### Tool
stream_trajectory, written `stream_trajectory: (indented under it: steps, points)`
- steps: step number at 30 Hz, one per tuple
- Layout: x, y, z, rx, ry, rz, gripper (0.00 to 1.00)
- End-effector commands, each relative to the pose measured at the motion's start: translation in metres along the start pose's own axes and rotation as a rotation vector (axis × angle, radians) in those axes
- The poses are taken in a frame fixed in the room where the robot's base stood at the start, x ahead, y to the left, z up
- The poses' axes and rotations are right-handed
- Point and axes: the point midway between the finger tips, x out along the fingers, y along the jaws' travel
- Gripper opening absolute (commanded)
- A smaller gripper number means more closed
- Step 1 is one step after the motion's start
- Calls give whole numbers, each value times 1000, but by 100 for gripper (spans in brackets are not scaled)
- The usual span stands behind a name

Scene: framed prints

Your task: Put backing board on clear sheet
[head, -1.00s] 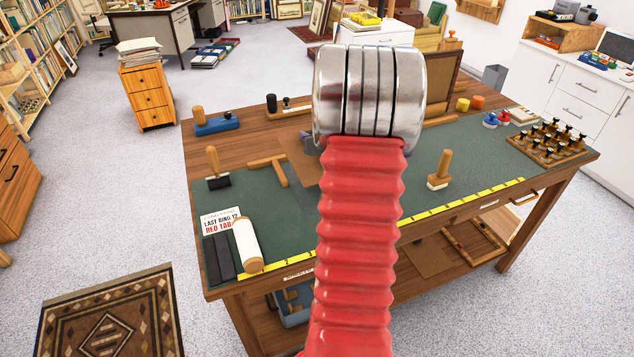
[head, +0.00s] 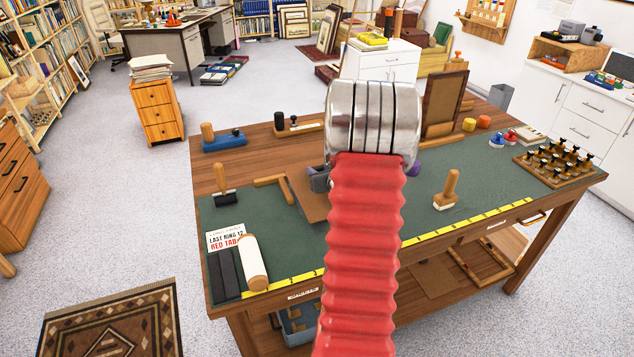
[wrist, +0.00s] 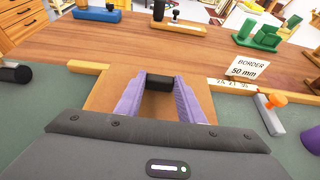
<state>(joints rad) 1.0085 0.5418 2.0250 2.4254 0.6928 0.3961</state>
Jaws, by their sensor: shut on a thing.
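The backing board, a flat brown panel (wrist: 103,92), lies under and around my gripper in the wrist view. It also shows left of my arm in the head view (head: 310,199). My gripper (wrist: 162,80) has purple fingers on both sides of a black block (wrist: 159,88) at the board and is shut on it. I cannot tell how high the board sits above the green mat (head: 400,212). In the head view my arm hides most of the gripper. I cannot make out the clear sheet; it may be under the board.
A wooden corner strip (head: 270,181) lies beside the board. A "BORDER 50 mm" card (wrist: 248,68) is right of the board. The mat's front right is clear.

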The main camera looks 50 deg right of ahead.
Motion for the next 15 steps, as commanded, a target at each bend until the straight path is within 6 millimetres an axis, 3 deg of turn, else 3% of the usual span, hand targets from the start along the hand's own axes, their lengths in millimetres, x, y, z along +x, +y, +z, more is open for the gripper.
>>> stream_trajectory:
  steps: [8,15]
  points:
    - [1,0,-3,1,0,0,8]
    - [12,0,-27,2,1,1,8]
